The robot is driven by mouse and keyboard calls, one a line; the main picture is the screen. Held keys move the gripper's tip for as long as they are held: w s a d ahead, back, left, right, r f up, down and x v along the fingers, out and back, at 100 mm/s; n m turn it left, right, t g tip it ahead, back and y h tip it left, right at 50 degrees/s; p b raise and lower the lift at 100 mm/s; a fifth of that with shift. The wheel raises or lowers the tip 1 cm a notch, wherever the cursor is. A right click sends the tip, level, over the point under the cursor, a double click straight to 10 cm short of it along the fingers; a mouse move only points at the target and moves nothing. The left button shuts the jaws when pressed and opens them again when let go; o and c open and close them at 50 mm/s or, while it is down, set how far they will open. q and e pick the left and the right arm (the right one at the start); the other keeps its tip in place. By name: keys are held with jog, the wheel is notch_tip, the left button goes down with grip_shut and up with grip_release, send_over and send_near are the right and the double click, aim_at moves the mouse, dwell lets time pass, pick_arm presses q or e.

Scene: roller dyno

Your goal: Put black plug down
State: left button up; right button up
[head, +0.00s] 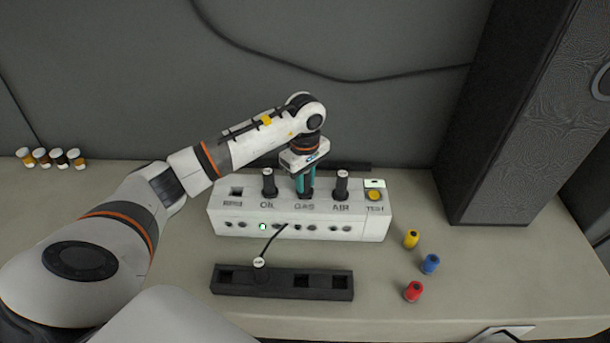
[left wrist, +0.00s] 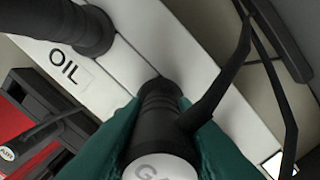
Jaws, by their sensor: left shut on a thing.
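My left gripper (head: 306,191) has teal fingers pointing down over the GAS position of the white box (head: 350,232). It is shut on a black plug (left wrist: 160,105) with a pale cap; the letters "GA" show in the left wrist view. The plug stands upright at the box top, and its lower end is hidden, so I cannot tell how deep it sits. A black cable leaves its side. Black plugs also stand upright at OIL (head: 269,183) and AIR (head: 341,185). My right gripper is not in view.
A black tray with square recesses (head: 325,294) lies in front of the box, with a white round tag (head: 259,262) on a cable. Yellow (head: 411,239), blue (head: 430,264) and red (head: 413,291) cylinders stand right. A dark cabinet (head: 500,130) bounds the right side.

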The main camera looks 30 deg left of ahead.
pick_arm(q)
jog(key=shift+f+b, duration=0.35)
jog(key=shift+b, duration=0.15)
jog(key=o, duration=0.8)
jog(key=shift+o, duration=0.2)
jog(key=shift+r, duration=0.1)
jog(key=shift+r+p, duration=0.25)
jog(key=shift+p, duration=0.2)
jog(key=shift+w+r, duration=0.1)
jog(key=shift+r, duration=0.2)
notch_tip(320, 180, up, 10)
jog(key=b, duration=0.3)
jog(key=shift+r+b, duration=0.1)
jog(key=shift+b, duration=0.25)
jog(key=shift+r, duration=0.6)
